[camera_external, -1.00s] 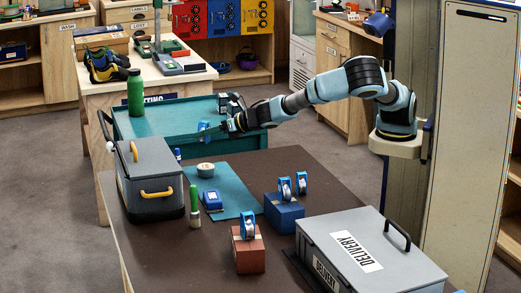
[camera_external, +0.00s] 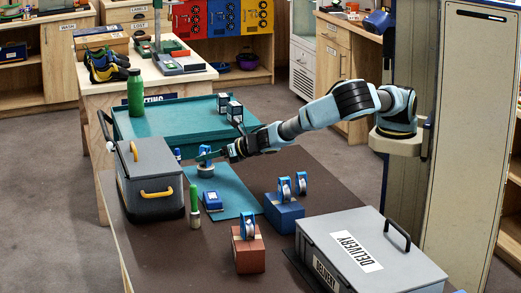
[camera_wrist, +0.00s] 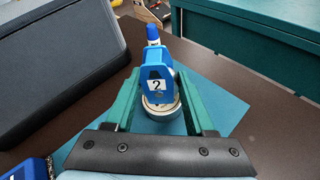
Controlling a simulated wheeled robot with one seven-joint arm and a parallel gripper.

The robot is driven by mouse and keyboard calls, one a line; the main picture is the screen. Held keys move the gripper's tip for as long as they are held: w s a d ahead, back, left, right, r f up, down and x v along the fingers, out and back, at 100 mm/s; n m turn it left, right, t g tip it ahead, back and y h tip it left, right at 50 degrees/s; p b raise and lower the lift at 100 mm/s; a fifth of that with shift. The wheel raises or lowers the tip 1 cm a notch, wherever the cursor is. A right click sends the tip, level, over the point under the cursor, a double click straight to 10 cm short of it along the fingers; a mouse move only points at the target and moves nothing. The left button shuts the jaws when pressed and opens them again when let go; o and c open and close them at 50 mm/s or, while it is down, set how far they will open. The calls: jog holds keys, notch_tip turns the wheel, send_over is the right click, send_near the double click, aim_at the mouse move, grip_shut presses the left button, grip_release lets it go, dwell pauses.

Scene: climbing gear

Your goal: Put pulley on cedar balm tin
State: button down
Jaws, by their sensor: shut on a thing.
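My gripper (camera_external: 212,155) is shut on a blue pulley (camera_external: 204,153). In the wrist view the pulley (camera_wrist: 158,72), with a white label, sits between the green fingers of my gripper (camera_wrist: 160,80). The round, pale cedar balm tin (camera_external: 206,170) stands on the teal mat, directly under the pulley. Part of the tin (camera_wrist: 161,108) shows below the pulley in the wrist view. The pulley looks upright over the tin; I cannot tell whether they touch.
A grey case (camera_external: 150,180) stands left of the teal mat (camera_external: 232,190). Other pulleys stand on a blue box (camera_external: 284,214) and a red box (camera_external: 248,256). A grey delivery box (camera_external: 325,235) is at right.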

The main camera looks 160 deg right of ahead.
jog(key=shift+c, duration=1.3)
grip_release()
jog(key=shift+r, duration=0.2)
jog(key=shift+a, duration=0.35)
jog(key=w+p+v, duration=0.1)
jog(key=v, duration=1)
jog(key=shift+s+a, duration=0.15)
jog(key=shift+s, duration=0.35)
jog(key=shift+r, duration=0.1)
